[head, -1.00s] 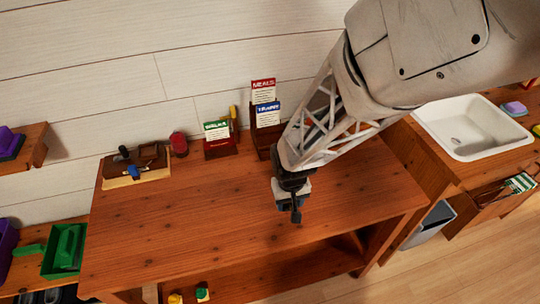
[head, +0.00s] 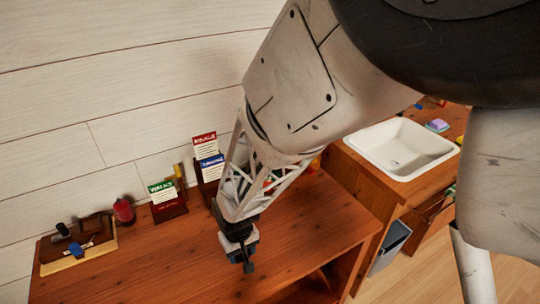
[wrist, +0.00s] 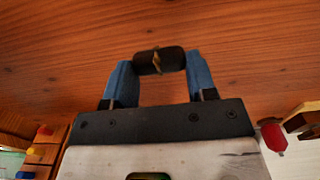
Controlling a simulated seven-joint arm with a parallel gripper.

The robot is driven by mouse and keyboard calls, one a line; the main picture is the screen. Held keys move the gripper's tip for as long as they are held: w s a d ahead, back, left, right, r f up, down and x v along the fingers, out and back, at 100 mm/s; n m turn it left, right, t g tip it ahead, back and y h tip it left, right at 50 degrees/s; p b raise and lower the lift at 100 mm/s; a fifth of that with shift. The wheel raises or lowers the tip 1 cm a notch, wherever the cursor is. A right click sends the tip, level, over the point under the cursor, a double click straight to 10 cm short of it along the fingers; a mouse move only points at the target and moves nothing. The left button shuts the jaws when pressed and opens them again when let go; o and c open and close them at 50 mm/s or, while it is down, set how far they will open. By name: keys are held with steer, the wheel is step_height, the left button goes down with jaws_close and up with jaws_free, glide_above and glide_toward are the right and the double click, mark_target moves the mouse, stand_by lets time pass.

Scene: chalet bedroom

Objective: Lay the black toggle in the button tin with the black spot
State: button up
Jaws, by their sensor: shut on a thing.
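The black toggle (wrist: 158,61) is a short dark cylinder with a tan band or cord round its middle. In the wrist view my gripper (wrist: 158,72) is shut on it, with one blue finger at each end of the toggle. In the head view my gripper (head: 246,258) points down over the wooden desk (head: 170,265), near its right part. I cannot make out the toggle's height above the wood. No button tin with a black spot can be made out in either view; my arm hides part of the desk's back right.
Card holders with a green card (head: 162,190) and a blue card (head: 211,163) stand at the desk's back. A red jar (head: 124,211) and a tool board (head: 78,247) are to their left. A white basin (head: 400,149) is at right. The desk's front is clear.

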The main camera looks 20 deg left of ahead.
steer(key=w+a, duration=0.3)
steer(key=w+a+f, duration=0.1)
steer(key=w+a, duration=0.5)
steer(key=shift+w+f, duration=0.15)
steer(key=shift+f, duration=1.75)
steer(key=shift+f, duration=0.15)
steer(key=o, duration=0.9)
step_height(320, 180, up, 12)
steer(key=shift+r, duration=0.2)
